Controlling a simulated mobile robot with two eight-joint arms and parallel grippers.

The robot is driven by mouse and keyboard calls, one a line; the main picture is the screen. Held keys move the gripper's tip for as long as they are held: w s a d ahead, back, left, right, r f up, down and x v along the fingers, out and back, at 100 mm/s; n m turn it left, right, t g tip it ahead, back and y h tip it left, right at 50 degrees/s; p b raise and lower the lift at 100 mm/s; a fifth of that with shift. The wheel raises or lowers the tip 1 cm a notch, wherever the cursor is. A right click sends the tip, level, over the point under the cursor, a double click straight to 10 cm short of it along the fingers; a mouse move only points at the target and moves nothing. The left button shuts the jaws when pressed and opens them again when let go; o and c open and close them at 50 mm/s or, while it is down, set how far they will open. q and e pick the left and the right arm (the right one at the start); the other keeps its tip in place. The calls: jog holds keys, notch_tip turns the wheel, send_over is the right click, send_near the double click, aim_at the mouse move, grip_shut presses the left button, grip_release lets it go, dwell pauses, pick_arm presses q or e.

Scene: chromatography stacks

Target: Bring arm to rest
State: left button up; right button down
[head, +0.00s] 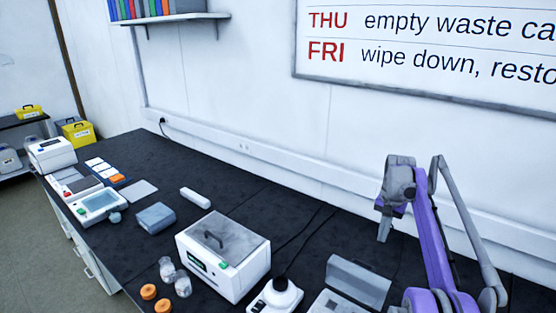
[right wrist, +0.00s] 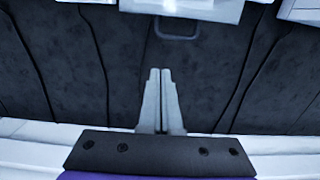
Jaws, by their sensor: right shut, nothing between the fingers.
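My right arm, purple and grey, rises at the right of the head view. My right gripper (head: 384,230) points down above the back part of the black bench (head: 270,200), near the wall. In the right wrist view my right gripper (right wrist: 161,72) has its two fingers together, with nothing between them. Below and ahead of it in that view is bare black bench top, with a grey handle and white equipment at the top edge. My left gripper does not show.
A white box device (head: 225,255) with a grey lid stands mid-bench. Close to the right arm are a white device with a dark knob (head: 276,297) and a grey open-lidded case (head: 358,283). Orange-capped items and clear jars stand at the front edge. A whiteboard (head: 430,50) hangs behind.

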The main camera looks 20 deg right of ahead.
jog(key=s+a+r+n+t+h, duration=0.1)
jog(key=s+a+n, duration=0.3)
jog(key=a, duration=0.5)
jog(key=s+a+r+n+t, duration=0.1)
jog(key=s+a+t, duration=0.1)
jog(key=s+a, duration=0.5)
jog(key=s+a+f+n+t, duration=0.1)
jog(key=s+a+f+n, duration=0.1)
jog(key=s+a+f, duration=0.3)
jog(key=s+a+f+n+t, duration=0.1)
jog(key=s+a+f+n, duration=0.2)
jog(key=s+a+f, duration=0.3)
jog(key=s+a, duration=0.2)
jog(key=s, duration=0.3)
jog(key=shift+s+a+f+t+y, duration=0.15)
jog(key=shift+s+a+t+y, duration=0.15)
jog(key=shift+s+a+t, duration=0.1)
jog(key=c, duration=0.8)
grip_release()
jog(key=shift+d, duration=0.1)
